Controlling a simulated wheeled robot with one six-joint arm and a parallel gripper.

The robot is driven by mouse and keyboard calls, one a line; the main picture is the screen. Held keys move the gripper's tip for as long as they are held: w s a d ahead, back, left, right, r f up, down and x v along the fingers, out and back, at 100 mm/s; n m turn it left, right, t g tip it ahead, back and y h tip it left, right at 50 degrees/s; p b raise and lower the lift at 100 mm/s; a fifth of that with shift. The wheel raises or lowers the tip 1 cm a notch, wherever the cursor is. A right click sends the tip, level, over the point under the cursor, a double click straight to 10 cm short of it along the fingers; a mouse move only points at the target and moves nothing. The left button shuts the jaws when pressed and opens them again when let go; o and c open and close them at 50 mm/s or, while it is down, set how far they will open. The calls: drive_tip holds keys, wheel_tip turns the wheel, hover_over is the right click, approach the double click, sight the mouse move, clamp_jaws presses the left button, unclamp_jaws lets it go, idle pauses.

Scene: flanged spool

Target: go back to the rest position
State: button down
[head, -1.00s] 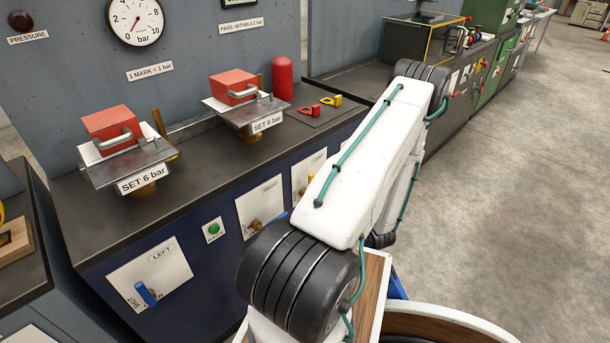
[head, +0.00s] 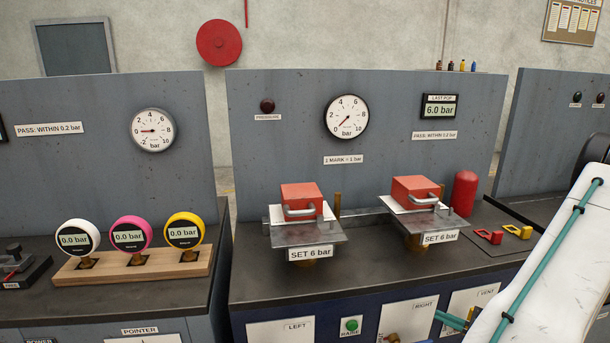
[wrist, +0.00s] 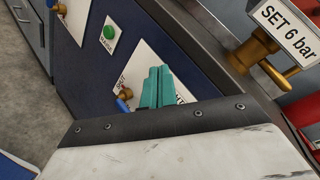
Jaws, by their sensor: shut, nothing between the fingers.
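My gripper (head: 453,321) shows at the lower right of the head view as teal fingers in front of the bench's blue front, between the RIGHT panel (head: 395,322) and the VENT panel (head: 470,300). In the wrist view the teal fingers (wrist: 155,88) are together and empty. Beyond them are a white panel (wrist: 131,62) with a brass fitting and a blue lever (wrist: 122,105). The fingers hide part of that panel. Whether they touch it I cannot tell. My white arm fills the right edge of the head view.
Two red weights (head: 301,196) (head: 416,189) with handles sit on plates signed SET 6 bar. Three round gauges (head: 77,238) (head: 130,235) (head: 184,232) stand on a wooden block at left.

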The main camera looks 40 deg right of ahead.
drive_tip(key=w+a+r+n+g+y, duration=0.3)
drive_tip(key=a+r+n+g+y, duration=0.15)
drive_tip(key=a+r+g, duration=0.4)
drive_tip(key=w+a+r+n+g+y, duration=0.25)
drive_tip(key=a+r+n+g, duration=0.3)
drive_tip(key=a, duration=0.55)
drive_tip(key=s+a+r+n+h, duration=0.2)
drive_tip(key=a+r+n+h, duration=0.3)
drive_tip(key=a+r+n, duration=0.2)
drive_tip(key=s+a+r+n+g+h, duration=0.1)
drive_tip(key=s+a+r+n+h, duration=0.1)
drive_tip(key=a+r+n+h, duration=0.2)
drive_tip(key=a+r+n, duration=0.3)
drive_tip(key=a, duration=0.3)
drive_tip(key=shift+s+r+n+h, duration=0.3)
drive_tip(key=shift+h, duration=0.1)
drive_tip(key=shift+a, duration=0.1)
